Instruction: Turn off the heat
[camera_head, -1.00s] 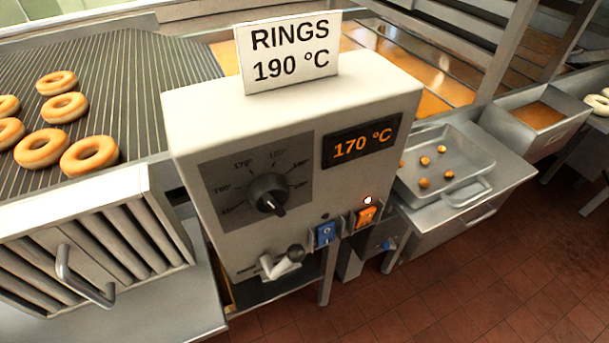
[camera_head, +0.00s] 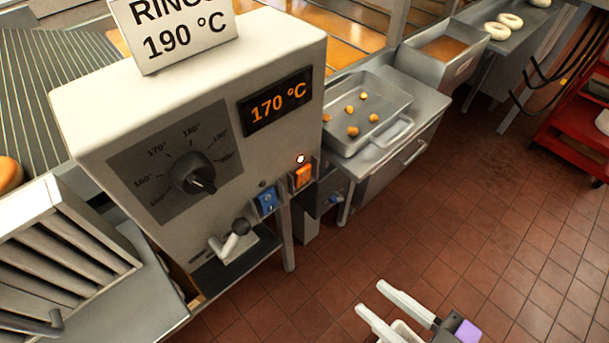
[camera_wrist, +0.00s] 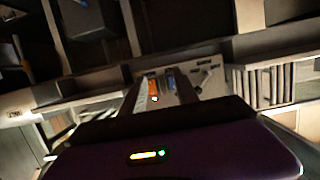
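The white control box (camera_head: 200,75) has a dark dial knob (camera_head: 192,174), a display (camera_head: 275,101) reading 170 °C, a blue rocker switch (camera_head: 267,201) and an orange rocker switch (camera_head: 302,176). A small lamp (camera_head: 300,158) glows above the orange switch; the one above the blue switch is dark. My gripper (camera_head: 372,300) is at the bottom, open and empty, apart from the box. In the wrist view the orange switch (camera_wrist: 153,88) and blue switch (camera_wrist: 170,82) show ahead, between the fingers.
A sign (camera_head: 174,30) stands on the box. A metal tray (camera_head: 370,95) with several small brown balls sits on a stand to the right. A red cart (camera_head: 575,135) is at the far right. The tiled floor (camera_head: 440,220) between is clear.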

